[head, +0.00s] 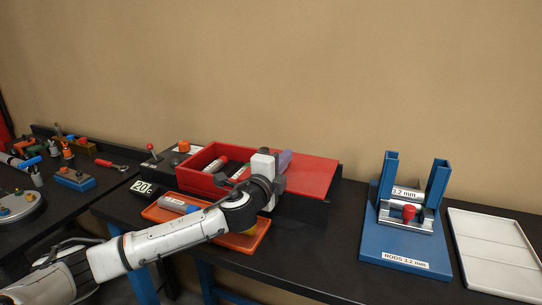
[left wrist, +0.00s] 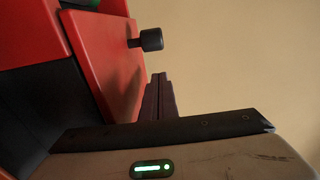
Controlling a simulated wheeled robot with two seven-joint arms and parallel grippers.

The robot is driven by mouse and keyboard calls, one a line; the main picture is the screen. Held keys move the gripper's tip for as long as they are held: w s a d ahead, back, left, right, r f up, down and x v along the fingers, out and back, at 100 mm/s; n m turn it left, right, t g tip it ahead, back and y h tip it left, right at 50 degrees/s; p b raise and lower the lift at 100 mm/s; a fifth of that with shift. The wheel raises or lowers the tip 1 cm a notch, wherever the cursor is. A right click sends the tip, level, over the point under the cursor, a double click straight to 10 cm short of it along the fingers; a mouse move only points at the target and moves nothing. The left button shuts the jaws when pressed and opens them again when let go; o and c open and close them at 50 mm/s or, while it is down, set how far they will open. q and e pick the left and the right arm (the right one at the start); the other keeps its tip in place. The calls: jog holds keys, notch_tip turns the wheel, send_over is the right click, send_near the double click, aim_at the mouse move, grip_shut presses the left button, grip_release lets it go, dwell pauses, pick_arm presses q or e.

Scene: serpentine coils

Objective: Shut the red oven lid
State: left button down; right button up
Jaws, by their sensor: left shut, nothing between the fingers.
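The red oven (head: 188,180) stands on the dark bench, its left part open, with pale tubes lying inside. Its flat red lid (head: 312,176) lies to the right, off the open part. In the left wrist view the red lid (left wrist: 97,50) carries a short black knob (left wrist: 151,40). My left gripper (head: 284,160) is shut and empty, its fingers over the lid in the head view. In the left wrist view the fingertips (left wrist: 158,80) are beside the lid, below the knob in the picture; I cannot tell whether they touch. My right gripper is not in view.
An orange tray (head: 250,243) with a grey tube lies in front of the oven, partly under my left arm. A display reading 20 (head: 143,187) is at the left. A blue rod stand (head: 400,250) and a white tray (head: 495,250) stand at the right.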

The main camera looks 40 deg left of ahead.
pick_arm(q)
jog(key=s+a, duration=0.2)
jog(key=a, duration=0.1)
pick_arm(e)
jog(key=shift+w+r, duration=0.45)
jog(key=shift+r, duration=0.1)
